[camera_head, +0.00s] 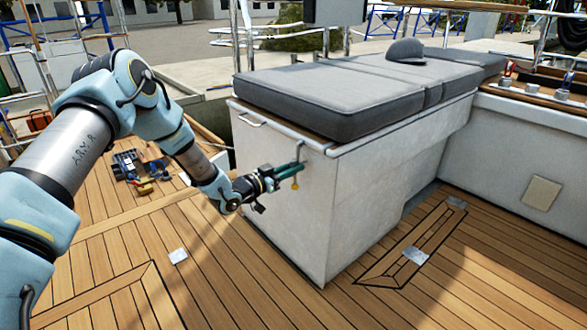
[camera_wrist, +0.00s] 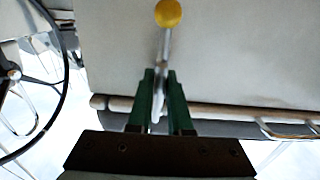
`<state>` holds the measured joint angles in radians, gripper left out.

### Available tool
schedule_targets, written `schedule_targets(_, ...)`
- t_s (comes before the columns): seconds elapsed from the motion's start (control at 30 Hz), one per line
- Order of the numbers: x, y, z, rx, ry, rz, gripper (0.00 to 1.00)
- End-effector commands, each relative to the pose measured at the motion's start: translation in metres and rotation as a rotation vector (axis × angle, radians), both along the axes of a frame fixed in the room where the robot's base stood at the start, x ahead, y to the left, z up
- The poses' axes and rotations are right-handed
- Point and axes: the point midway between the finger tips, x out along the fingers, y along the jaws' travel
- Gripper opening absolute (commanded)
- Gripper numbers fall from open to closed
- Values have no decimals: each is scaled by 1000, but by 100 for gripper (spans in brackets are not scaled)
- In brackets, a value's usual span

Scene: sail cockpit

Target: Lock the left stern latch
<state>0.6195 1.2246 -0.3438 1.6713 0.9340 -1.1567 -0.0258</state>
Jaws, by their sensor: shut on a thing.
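The left stern latch is a thin metal lever with a yellow knob (camera_head: 295,186) at its lower end, on the near corner of the white bench box. Its upper part shows as a metal rod (camera_head: 299,149) just under the bench's wooden edge. My gripper (camera_head: 298,168) has green fingers and is shut on the lever, above the knob. In the wrist view, the latch lever (camera_wrist: 165,46) runs between the two fingers (camera_wrist: 161,76), with the yellow knob (camera_wrist: 168,13) beyond the tips. The gripped part is partly hidden by the fingers.
The white bench box (camera_head: 285,225) carries grey cushions (camera_head: 350,97) and a grey cap (camera_head: 405,49). A metal handle (camera_head: 252,121) sits left of the latch. Tools (camera_head: 143,170) lie on the wooden deck at left. The deck in front is clear.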

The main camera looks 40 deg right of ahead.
Motion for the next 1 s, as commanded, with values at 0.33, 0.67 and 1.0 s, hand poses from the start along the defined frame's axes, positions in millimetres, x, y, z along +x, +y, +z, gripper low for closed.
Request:
schedule_targets(0.33, 1, 2, -3, 5, 4, 2, 23)
schedule_targets(0.67, 0, 1, -1, 2, 1, 1, 45)
schedule_targets(1.0, 2, 25, 0, 3, 3, 2, 45)
